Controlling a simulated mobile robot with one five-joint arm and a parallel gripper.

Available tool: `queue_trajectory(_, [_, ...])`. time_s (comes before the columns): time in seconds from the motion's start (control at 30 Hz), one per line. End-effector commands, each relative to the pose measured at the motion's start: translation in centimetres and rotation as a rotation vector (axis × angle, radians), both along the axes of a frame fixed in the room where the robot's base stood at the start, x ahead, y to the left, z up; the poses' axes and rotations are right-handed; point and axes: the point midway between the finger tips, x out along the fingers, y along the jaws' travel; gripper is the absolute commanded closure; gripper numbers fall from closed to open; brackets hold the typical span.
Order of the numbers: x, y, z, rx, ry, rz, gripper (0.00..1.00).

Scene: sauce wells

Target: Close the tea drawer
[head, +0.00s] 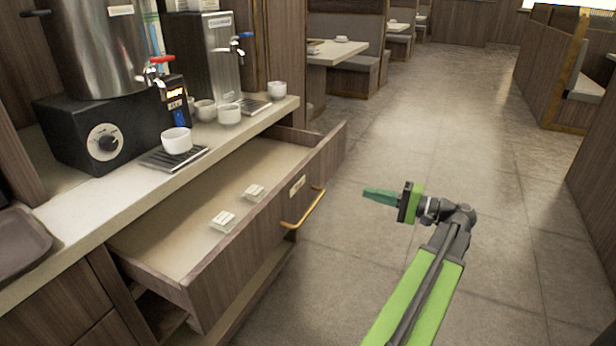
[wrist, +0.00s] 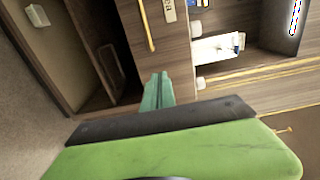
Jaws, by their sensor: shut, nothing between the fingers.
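The tea drawer (head: 215,262) is pulled open below the counter in the head view. Its front is wood with a small label and a brass handle (head: 305,209). Two small white packets (head: 223,221) (head: 254,192) lie inside on the pale drawer floor. My gripper (head: 378,196) is shut and empty, out in front of the drawer to the right of the handle, apart from it. In the wrist view my gripper (wrist: 156,90) shows its green fingers together, with the brass handle (wrist: 147,26) beyond them.
The counter (head: 130,205) above holds a steel urn (head: 100,45), a second dispenser (head: 212,50) and several white cups (head: 177,140). A brown tray (head: 20,245) lies at the left. The tiled aisle (head: 440,140) is clear. Booths and a table (head: 335,52) stand farther back.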

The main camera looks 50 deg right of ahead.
Motion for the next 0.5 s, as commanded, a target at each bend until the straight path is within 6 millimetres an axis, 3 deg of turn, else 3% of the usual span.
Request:
queue_trajectory(0.27, [1.0, 0.4, 0.0, 0.000, 0.000, 0.009, 1.00])
queue_trajectory(0.5, [5.4, 1.6, 0.0, 0.000, 0.000, 0.015, 1.00])
